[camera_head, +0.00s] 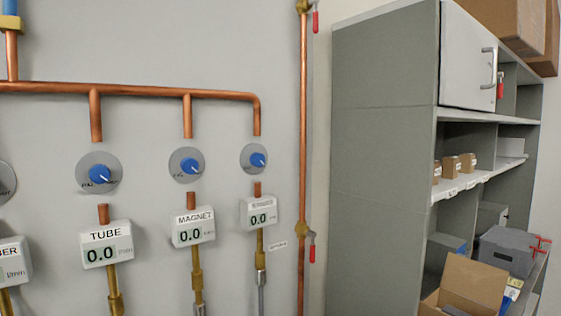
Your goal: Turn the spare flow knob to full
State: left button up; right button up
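Blue flow knobs on round grey plates are set in the wall under a copper pipe. One knob (100,174) is above the meter labelled TUBE (107,244). Another knob (190,166) is above the meter labelled MAGNET (193,227). A third knob (258,160) is above a right-hand meter (259,213) whose label is too small to read. These three meters show 0.0. No legible label names a spare knob. At the left edge a plate and a meter ending in BER (9,263) are cut off. Neither of my grippers is in view.
A vertical copper pipe (303,120) with red-handled valves stands right of the knobs. A grey shelf cabinet (382,160) fills the right side, with small boxes, a grey bin (508,252) and an open cardboard box (470,290). The space before the knobs looks clear.

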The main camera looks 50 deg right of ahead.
aim_at(257, 159)
jog(key=z, duration=1.5)
